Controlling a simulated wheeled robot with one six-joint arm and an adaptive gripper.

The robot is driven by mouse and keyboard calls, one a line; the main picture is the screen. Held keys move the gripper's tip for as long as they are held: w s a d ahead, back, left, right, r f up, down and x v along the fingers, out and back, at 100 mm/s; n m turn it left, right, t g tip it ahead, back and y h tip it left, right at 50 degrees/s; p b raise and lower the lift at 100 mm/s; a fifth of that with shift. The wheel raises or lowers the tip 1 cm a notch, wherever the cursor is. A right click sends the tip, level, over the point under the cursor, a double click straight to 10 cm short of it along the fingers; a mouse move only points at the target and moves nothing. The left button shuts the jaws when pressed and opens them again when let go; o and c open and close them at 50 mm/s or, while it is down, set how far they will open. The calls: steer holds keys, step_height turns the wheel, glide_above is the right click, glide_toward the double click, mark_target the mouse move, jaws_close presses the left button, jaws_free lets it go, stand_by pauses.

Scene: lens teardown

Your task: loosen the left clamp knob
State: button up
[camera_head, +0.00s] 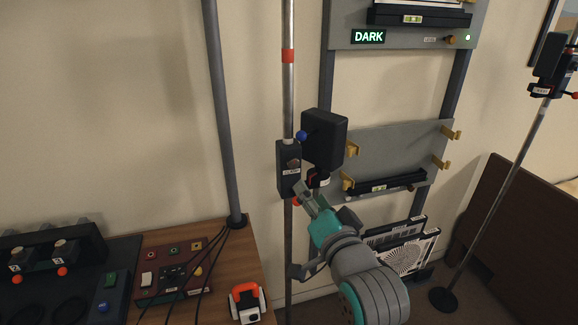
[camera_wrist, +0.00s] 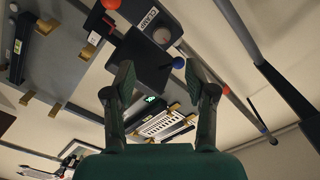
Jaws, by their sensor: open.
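The left clamp (camera_head: 283,180) is a black block with a white label on the left upright pole (camera_head: 288,95). A round grey-brown knob (camera_head: 293,165) sits on its face. The clamp's label shows in the wrist view (camera_wrist: 150,17), with the round knob (camera_wrist: 162,36) beside it near the top. My gripper (camera_head: 306,193) is just below and right of the clamp in the head view. In the wrist view my gripper (camera_wrist: 158,72) has its two fingers apart with nothing held between them. The knob lies beyond the fingertips, apart from them.
A black box (camera_head: 325,138) with a blue ball (camera_head: 301,136) is right of the clamp. An orange ball (camera_head: 297,202) is below it. A grey panel (camera_head: 400,150) with yellow brackets stands behind. A second clamp (camera_head: 540,88) is on the right stand. A wooden bench (camera_head: 235,265) holds control boxes.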

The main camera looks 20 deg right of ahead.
mark_target(294, 166)
steer(key=w, duration=1.1)
steer(key=shift+r, duration=0.15)
jaws_close()
